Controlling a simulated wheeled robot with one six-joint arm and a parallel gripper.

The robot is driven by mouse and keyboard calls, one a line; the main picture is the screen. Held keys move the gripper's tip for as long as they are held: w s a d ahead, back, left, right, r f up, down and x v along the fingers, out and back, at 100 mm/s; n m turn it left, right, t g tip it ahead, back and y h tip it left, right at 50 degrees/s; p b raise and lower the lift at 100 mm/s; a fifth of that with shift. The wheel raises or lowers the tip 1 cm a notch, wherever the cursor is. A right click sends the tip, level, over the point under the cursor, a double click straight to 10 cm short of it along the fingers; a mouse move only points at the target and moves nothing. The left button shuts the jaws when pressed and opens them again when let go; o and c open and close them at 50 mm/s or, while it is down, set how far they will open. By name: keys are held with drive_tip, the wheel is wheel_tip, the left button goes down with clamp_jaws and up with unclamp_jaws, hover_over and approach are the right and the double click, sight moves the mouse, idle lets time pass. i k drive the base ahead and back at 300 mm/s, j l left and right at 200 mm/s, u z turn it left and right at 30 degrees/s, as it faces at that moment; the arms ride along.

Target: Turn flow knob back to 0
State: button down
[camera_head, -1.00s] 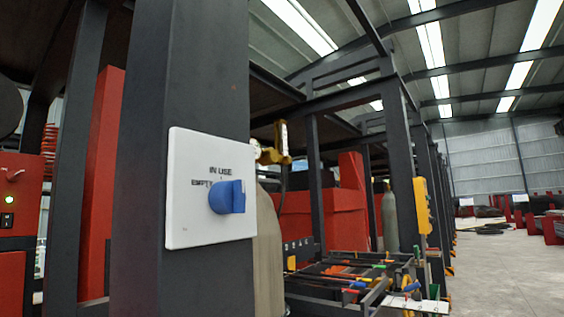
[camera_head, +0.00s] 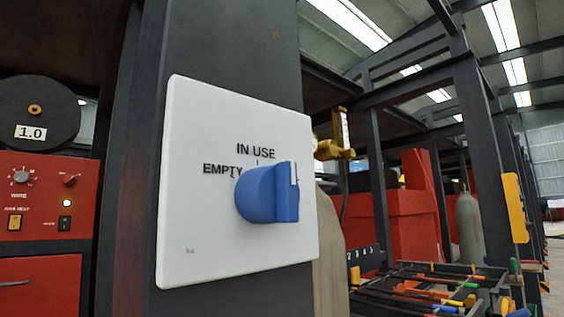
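A white plate (camera_head: 205,235) is fixed to a dark steel column. It carries the labels "IN USE" and "EMPTY" and a blue knob (camera_head: 266,194) at its middle right. A white mark shows on the knob's raised grip, near its upper right. No 0 is readable on this plate. A brass-coloured fitting (camera_head: 335,150), partly hidden behind the plate's right edge, sits by a tan cylinder (camera_head: 329,245). I cannot make out a flow knob or scale on the fitting. My gripper is not in view.
A red welding machine (camera_head: 45,195) with small knobs, switches and a spool marked 1.0 stands at left. The dark column (camera_head: 220,50) fills the centre. A rack of coloured-handled tools (camera_head: 430,285) lies at lower right, with a grey cylinder (camera_head: 468,225) behind it.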

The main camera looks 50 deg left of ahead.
sight(350, 153)
drive_tip(key=i+l+u, duration=0.1)
drive_tip(key=u, duration=0.35)
drive_tip(key=l+u, duration=0.15)
drive_tip(key=u, duration=0.35)
drive_tip(key=i+l, duration=0.15)
